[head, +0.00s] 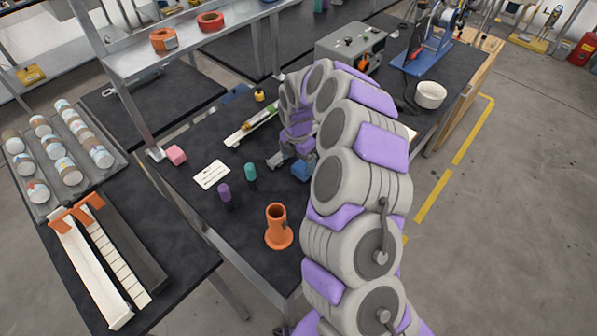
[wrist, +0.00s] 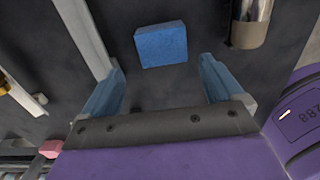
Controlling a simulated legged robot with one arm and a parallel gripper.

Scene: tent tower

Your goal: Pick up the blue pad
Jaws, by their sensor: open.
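The blue pad (wrist: 161,45) is a small blue block lying flat on the dark table. In the wrist view it sits just beyond my fingertips, roughly centred between them and apart from both. My gripper (wrist: 161,80) is open and empty, with one blue-grey finger on each side. In the head view the blue pad (head: 301,170) shows partly behind my arm, right by my gripper (head: 290,158).
An orange holder (head: 278,228), a purple peg (head: 224,193) and a teal peg (head: 251,172) stand on the table. A pink block (head: 175,155) and a white card (head: 211,175) lie at left. A metal cylinder (wrist: 250,22) stands right of the pad.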

